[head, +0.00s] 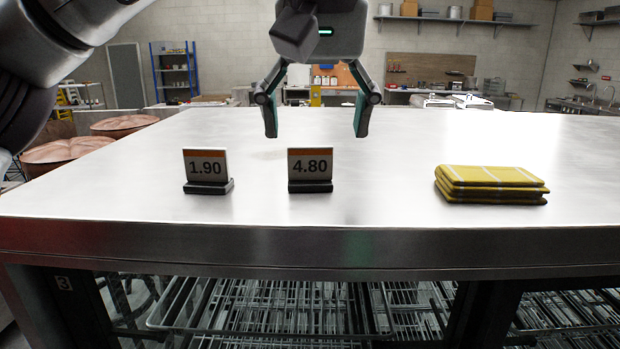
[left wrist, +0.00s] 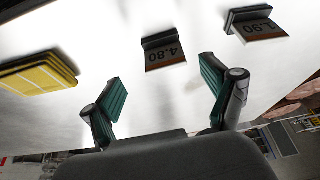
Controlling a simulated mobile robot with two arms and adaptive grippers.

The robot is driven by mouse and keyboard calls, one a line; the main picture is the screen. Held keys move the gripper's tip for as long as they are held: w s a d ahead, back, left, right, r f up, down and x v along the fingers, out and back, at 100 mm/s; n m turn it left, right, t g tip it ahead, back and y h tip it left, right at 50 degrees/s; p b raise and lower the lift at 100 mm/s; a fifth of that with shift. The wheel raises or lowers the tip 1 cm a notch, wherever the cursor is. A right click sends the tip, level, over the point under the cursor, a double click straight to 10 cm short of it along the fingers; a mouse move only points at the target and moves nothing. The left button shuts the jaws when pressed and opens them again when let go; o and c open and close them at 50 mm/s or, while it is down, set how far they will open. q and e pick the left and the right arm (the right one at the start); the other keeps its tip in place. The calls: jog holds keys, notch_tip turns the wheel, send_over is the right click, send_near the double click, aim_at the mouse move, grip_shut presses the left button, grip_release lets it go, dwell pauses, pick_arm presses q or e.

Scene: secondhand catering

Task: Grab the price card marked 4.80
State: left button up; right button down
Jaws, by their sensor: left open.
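The price card marked 4.80 (head: 310,166) stands upright in a dark base on the steel table (head: 380,180), near the middle of the head view. It also shows in the left wrist view (left wrist: 165,55), upside down and beyond my fingertips. A second card marked 1.90 (head: 206,166) stands to its left; it shows at the upper right in the left wrist view (left wrist: 262,29). My left gripper (head: 316,122) is open and empty, pointing down above the table, above and behind the 4.80 card. It touches neither card. My right gripper is in neither view.
A folded stack of yellow cloths (head: 490,184) lies on the table to the right. Bare tabletop separates it from the 4.80 card. The table's front edge (head: 320,246) is close in front of the cards. Wire racks (head: 300,304) sit below.

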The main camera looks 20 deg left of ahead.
aim_at(311, 157)
pick_arm(q)
jog(key=shift+p+x, duration=0.35)
jog(key=shift+x, duration=0.7)
jog(key=x, duration=0.1)
jog(key=p+x, duration=0.1)
jog(key=x, duration=0.1)
jog(key=shift+s+a+f, duration=0.1)
jog(key=shift+a+f, duration=0.05)
jog(key=shift+a, duration=0.2)
jog(key=shift+w+a+f, duration=0.1)
jog(key=shift+w+f, duration=0.15)
jog(key=shift+f, duration=0.15)
jog(key=shift+s, duration=0.1)
jog(key=c, duration=1.1)
jog(key=shift+c, duration=0.7)
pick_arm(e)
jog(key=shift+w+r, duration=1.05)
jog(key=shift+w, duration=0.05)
pick_arm(q)
jog(key=shift+r, duration=0.15)
